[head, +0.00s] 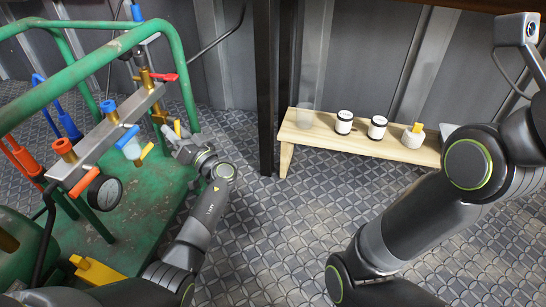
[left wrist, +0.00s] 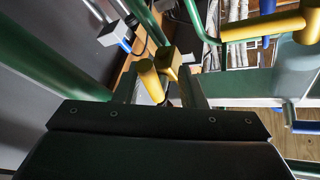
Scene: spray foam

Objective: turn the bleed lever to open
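A grey metal manifold bar (head: 110,135) on the green cart carries yellow fittings and several coloured handles. A small yellow lever (head: 177,128) sits at its far side, right at my left gripper (head: 178,142). I cannot tell for certain which handle is the bleed lever. In the left wrist view, a yellow lever and fitting (left wrist: 150,78) show between the fingers of my left gripper (left wrist: 160,92). The fingers are apart, one on each side, and do not look closed on it. My right gripper is outside the views.
Blue (head: 127,138), orange (head: 86,181) and red (head: 168,77) handles and a round gauge (head: 105,193) crowd the manifold. The green cart rail (head: 110,48) passes above. A wooden bench (head: 345,141) with small containers stands by the wall. The floor between is clear.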

